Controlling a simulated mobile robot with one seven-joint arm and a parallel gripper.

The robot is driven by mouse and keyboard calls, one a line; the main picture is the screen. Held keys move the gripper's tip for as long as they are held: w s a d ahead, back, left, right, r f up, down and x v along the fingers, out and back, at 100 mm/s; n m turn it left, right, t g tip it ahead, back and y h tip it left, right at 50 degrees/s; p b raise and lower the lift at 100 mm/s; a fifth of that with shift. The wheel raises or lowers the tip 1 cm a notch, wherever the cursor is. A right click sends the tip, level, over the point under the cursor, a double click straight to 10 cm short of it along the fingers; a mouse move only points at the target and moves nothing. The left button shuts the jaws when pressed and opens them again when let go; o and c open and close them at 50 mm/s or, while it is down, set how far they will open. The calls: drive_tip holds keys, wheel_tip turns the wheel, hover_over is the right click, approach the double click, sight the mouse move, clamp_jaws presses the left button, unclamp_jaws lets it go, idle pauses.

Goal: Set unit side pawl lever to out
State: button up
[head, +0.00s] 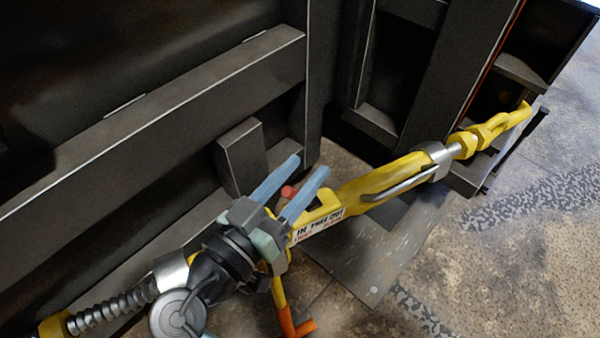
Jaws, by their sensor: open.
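A yellow ratchet turnbuckle (378,184) runs diagonally beside the dark unit. Its white label (318,226) reads "IN FREE OUT", with smaller red print below. A small red-tipped lever (288,192), apparently the pawl lever, shows just left of the label. My gripper (307,167) is open, its two light blue fingers pointing up and right. In the picture the red tip lies between the fingers; I cannot tell whether either touches it. The lever's lower part is hidden by my gripper, and its set position cannot be read.
An orange-ended handle (296,326) hangs below the turnbuckle. A threaded rod (112,307) runs to the lower left. The dark metal frame (150,120) fills the left and back, with a block (240,155) close behind the fingers. Open floor (520,270) lies to the right.

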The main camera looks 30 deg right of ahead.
clamp_jaws()
idle(1.5)
